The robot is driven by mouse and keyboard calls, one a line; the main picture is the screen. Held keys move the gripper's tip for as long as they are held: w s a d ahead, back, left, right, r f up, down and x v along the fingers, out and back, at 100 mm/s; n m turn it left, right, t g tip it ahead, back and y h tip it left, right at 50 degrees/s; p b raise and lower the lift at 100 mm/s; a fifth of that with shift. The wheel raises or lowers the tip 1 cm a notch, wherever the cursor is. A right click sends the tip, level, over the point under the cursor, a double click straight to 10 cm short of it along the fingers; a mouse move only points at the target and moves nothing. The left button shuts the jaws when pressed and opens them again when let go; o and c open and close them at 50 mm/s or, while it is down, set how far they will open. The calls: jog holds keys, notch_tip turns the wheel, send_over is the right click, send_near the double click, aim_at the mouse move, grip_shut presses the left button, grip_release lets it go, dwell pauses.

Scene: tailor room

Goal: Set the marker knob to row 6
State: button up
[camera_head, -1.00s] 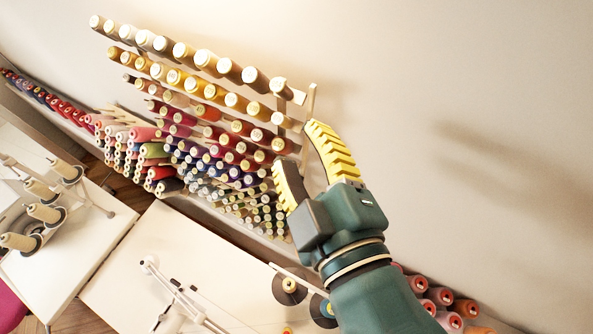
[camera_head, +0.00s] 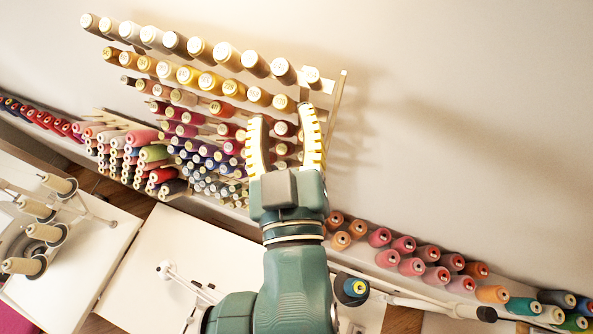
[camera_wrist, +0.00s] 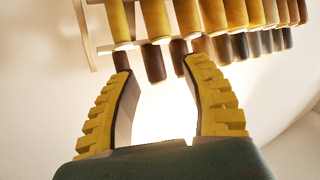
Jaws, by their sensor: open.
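The thread rack (camera_head: 341,90) hangs on the wall, with several rows of spools in different colours and a pale wooden upright along its right side. I cannot make out the marker knob for certain. A pale cream piece (camera_head: 312,78) sits at the right end of the top row; I cannot tell whether it is a spool or the knob. My gripper (camera_head: 284,112) is open and empty, with yellow ridged fingers in front of the rack's right part, hiding some spools. In the wrist view the open fingertips (camera_wrist: 157,64) are near brown spools (camera_wrist: 154,62); contact cannot be told.
More spools (camera_head: 404,245) stand on a ledge along the wall at right. White sewing tables fill the front, with cream cones (camera_head: 45,232) at left and a dark-rimmed spool (camera_head: 352,288) near my arm. The wall right of the rack is clear.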

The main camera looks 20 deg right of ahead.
jog(key=s+a+f+n+g+h+b, duration=0.1)
jog(key=s+f+n+g+h+b, duration=0.15)
jog(key=f, duration=0.65)
jog(key=s+a+f+n+g+h+b, duration=0.1)
jog(key=s+f+n+b, duration=0.2)
jog(key=f, duration=0.5)
jog(key=s+a+f+n+h+b, duration=0.1)
jog(key=s+f+n+h+b, duration=0.25)
jog(key=s, duration=0.35)
jog(key=shift+n, duration=0.3)
jog(key=p+x, duration=0.1)
jog(key=x, duration=0.4)
jog(key=p+x, duration=0.1)
jog(key=x, duration=0.4)
jog(key=p+x, duration=0.2)
jog(key=x, duration=0.4)
jog(key=shift+r, duration=0.4)
grip_shut()
